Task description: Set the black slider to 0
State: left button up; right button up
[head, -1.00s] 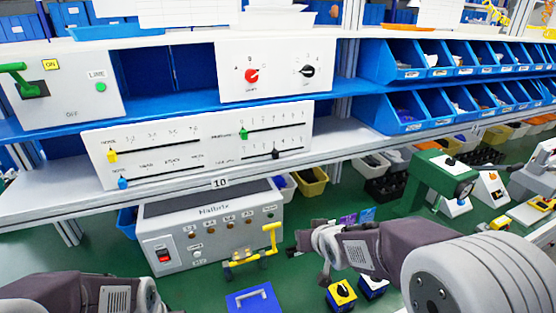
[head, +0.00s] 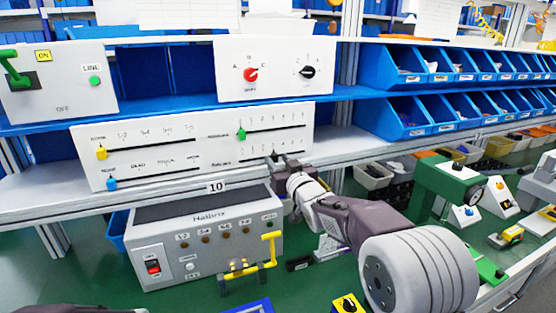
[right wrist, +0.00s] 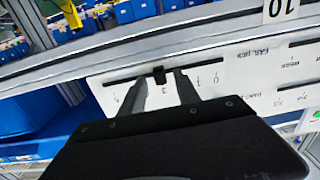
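The black slider (head: 275,154) sits in the lower right slot of the white slider panel (head: 210,168), partly hidden by my right gripper (head: 286,160). In the right wrist view, which shows the panel upside down, the black slider (right wrist: 159,75) stands near the mark 3, away from the 0 end. My right gripper (right wrist: 159,77) is open there, one finger on each side of the slider, with a visible gap to each finger. My left gripper is out of view.
A green slider (head: 241,134), a yellow slider (head: 101,153) and a blue slider (head: 111,184) share the panel. The shelf edge (head: 150,207) runs below it. A grey box with a red switch (head: 153,266) stands beneath, and blue bins (head: 405,115) are to the right.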

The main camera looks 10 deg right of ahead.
jog(key=shift+w, duration=0.3)
jog(key=shift+c, duration=0.4)
grip_shut()
dwell(0.9)
